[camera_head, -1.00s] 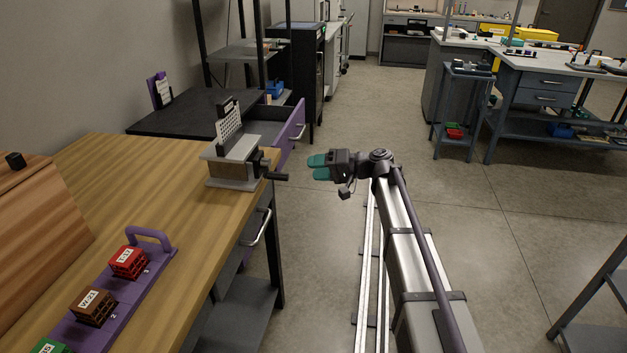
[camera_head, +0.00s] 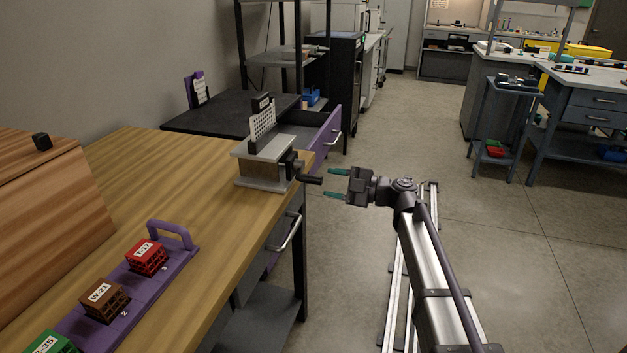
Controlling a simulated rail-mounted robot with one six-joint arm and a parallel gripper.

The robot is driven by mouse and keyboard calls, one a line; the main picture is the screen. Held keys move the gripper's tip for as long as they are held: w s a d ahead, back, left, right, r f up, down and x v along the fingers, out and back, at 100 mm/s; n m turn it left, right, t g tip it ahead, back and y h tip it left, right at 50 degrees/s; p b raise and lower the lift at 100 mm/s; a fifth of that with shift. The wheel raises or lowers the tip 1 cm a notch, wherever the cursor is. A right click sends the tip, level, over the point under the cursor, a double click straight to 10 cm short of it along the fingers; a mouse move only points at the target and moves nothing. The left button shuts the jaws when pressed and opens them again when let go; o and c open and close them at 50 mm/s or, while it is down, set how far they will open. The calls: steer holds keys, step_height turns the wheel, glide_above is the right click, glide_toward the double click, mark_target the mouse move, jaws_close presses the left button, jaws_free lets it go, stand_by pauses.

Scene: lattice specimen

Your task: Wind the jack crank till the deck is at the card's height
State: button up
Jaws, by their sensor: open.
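The jack (camera_head: 265,165) sits near the right edge of the wooden table, a grey box-like unit with a pale flat deck (camera_head: 250,150) on top. The black crank (camera_head: 309,180) sticks out from the jack's right side, over the table edge. My gripper (camera_head: 332,183) is open and empty, its teal fingers pointing left. The fingertips are close to the right of the crank's handle, roughly level with it in the picture; contact cannot be told. I cannot make out which card sets the height.
A purple tray (camera_head: 172,274) with red, brown and green labelled blocks lies on the wooden table (camera_head: 190,210). A wooden case (camera_head: 50,215) stands at left. Behind are a dark bench (camera_head: 222,108) and an open purple-fronted drawer (camera_head: 325,136).

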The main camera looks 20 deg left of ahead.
mark_target(322, 181)
steer(key=a, duration=0.6)
steer(key=c, duration=0.9)
